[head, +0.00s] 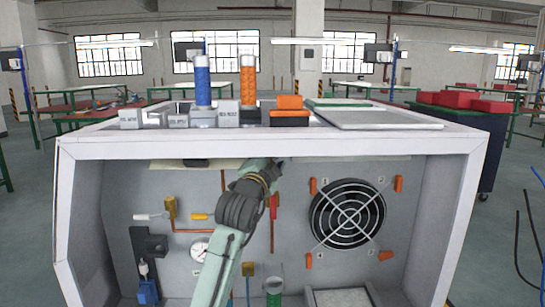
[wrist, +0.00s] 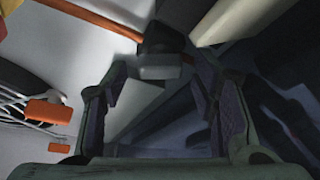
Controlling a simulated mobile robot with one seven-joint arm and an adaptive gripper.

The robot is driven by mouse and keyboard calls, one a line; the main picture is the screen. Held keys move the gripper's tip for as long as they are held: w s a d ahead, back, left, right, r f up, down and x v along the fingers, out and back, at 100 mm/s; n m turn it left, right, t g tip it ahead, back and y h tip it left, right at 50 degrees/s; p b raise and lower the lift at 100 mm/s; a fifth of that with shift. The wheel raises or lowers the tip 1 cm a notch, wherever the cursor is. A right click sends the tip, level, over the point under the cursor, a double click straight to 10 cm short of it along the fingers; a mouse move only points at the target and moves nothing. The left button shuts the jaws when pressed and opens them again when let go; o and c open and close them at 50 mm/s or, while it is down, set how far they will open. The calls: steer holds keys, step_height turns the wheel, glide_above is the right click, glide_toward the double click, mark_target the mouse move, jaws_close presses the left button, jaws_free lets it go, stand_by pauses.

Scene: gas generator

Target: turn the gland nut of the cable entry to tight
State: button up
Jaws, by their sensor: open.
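In the wrist view a black rounded fitting with a grey block-like end (wrist: 160,62) shows ahead, where an orange cable or pipe (wrist: 95,17) runs in; it looks like the cable entry, but I cannot tell its gland nut apart for sure. My gripper (wrist: 161,82) is open, one finger on each side of the view, and the fitting appears beyond and between the fingertips, with nothing held. In the head view my gripper (head: 268,168) is up under the cabinet's top edge, mostly hidden by my arm. The fitting is not clear there.
The open cabinet (head: 270,146) surrounds my arm. Its back panel carries a fan guard (head: 347,214) with orange clips (head: 398,184), a yellow-handled valve (head: 170,208), a red-handled part (head: 273,207) and a gauge (head: 200,250). A pale bar (wrist: 225,20) lies close at the upper right in the wrist view.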

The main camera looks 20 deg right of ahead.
steer(key=v, duration=1.2)
steer(key=shift+a, duration=0.1)
